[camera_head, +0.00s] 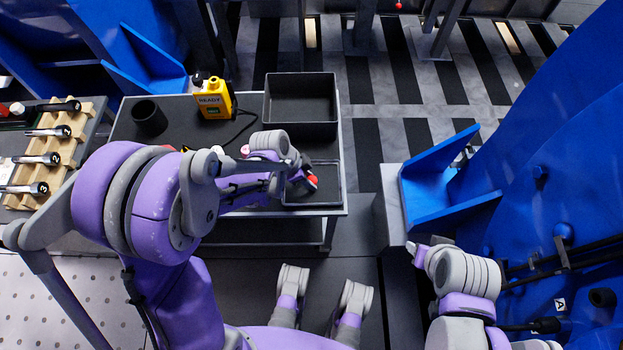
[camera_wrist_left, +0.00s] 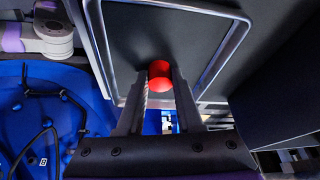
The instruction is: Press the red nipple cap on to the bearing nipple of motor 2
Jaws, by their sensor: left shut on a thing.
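The red nipple cap (camera_head: 312,181) is small and round, over the framed tray on the trolley. In the left wrist view, the red cap (camera_wrist_left: 160,75) sits between the fingertips of my left gripper (camera_wrist_left: 159,86), which is shut on it. My left gripper (camera_head: 301,186) is partly hidden by its own wrist in the head view. A large blue motor housing (camera_head: 560,190) fills the right side; I cannot read a motor number on it. The bearing nipple cannot be made out. My right gripper (camera_head: 416,251) is beside the blue housing, its jaws too unclear to judge.
The trolley holds a dark open bin (camera_head: 300,125), a yellow device reading READY (camera_head: 214,100), a black cup (camera_head: 149,118) and a shallow framed tray (camera_head: 342,186). A wooden rack (camera_head: 62,142) with several tools stands left. Striped floor lies behind the trolley.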

